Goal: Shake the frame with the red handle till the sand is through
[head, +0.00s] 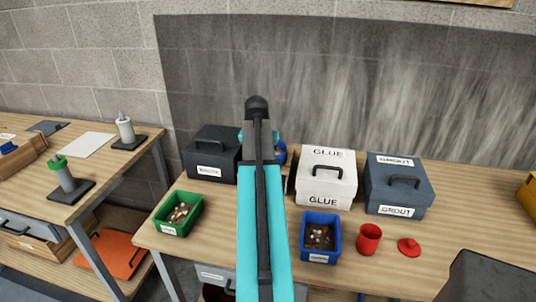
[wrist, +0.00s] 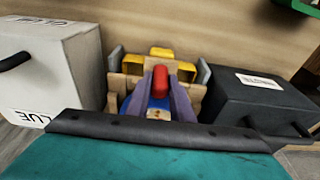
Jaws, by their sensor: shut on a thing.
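The frame (wrist: 131,82) is wooden, with a red handle (wrist: 160,80) upright at its middle in the wrist view. My gripper (wrist: 160,92) has purple-grey fingers on both sides of the handle and is shut on it. Something blue (wrist: 125,104) shows under the frame, and yellow and grey parts stand around it. In the head view my arm hides the gripper and most of the frame; only a bit of blue (head: 281,153) shows beside the arm. I cannot make out sand in either view.
A white GLUE box (head: 326,180) and a dark GROUT box (head: 397,187) stand right of the frame, a dark box (head: 211,154) left. Green (head: 178,214) and blue (head: 320,238) bins, a red cup (head: 368,239) and its red lid (head: 409,248) are nearer.

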